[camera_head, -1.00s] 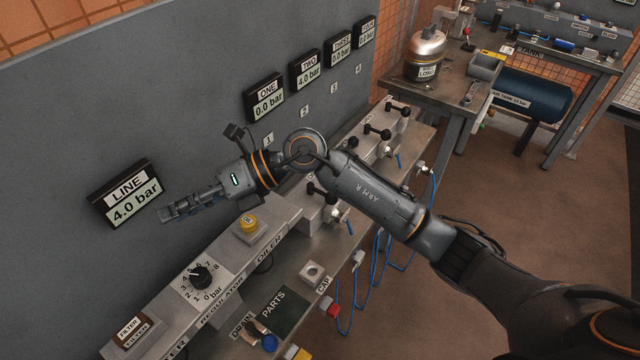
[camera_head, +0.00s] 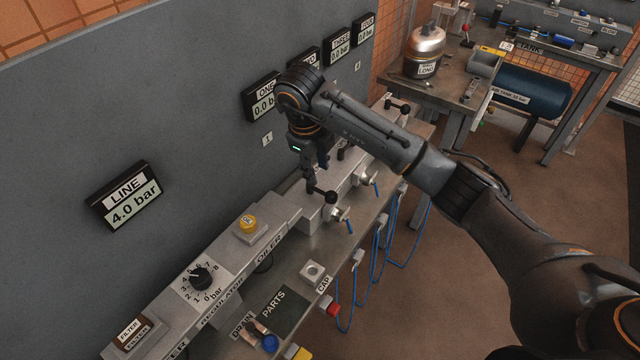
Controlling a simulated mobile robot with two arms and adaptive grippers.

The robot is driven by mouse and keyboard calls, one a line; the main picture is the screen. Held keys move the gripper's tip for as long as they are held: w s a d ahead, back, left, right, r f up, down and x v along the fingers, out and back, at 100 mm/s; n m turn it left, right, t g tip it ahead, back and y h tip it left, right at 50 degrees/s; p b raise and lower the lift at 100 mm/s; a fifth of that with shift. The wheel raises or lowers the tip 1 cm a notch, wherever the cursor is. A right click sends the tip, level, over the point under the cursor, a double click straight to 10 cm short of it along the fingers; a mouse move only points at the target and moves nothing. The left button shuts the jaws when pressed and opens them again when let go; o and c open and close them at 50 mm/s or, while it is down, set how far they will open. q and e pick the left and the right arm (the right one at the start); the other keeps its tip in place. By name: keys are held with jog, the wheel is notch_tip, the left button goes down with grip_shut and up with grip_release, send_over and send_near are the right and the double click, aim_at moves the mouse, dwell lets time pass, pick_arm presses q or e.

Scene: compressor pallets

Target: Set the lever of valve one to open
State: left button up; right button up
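The black lever of valve one (camera_head: 329,197) sits on the grey manifold block nearest the regulator, its ball end pointing toward the lower right. My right gripper (camera_head: 314,177) points down right at this lever, above its pivot end. The fingers are dark and small against it, so I cannot tell whether they touch it or how far apart they are. The display ONE (camera_head: 262,103) is partly covered by my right arm; its visible part reads 0.0. My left gripper is not in view.
The LINE display (camera_head: 130,200) reads 4.0 bar. The regulator knob (camera_head: 201,277) and yellow oiler cap (camera_head: 248,224) lie to the lower left. My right arm crosses over the other valves; a farther lever (camera_head: 398,107) shows beyond it. Blue hoses (camera_head: 378,250) hang off the bench front.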

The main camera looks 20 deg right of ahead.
aim_at(321, 191)
jog(key=f, duration=0.2)
jog(key=f+p, duration=0.1)
jog(key=f, duration=0.2)
jog(key=w+d+f, duration=0.1)
jog(key=f, duration=0.1)
jog(key=shift+f, duration=0.3)
grip_shut()
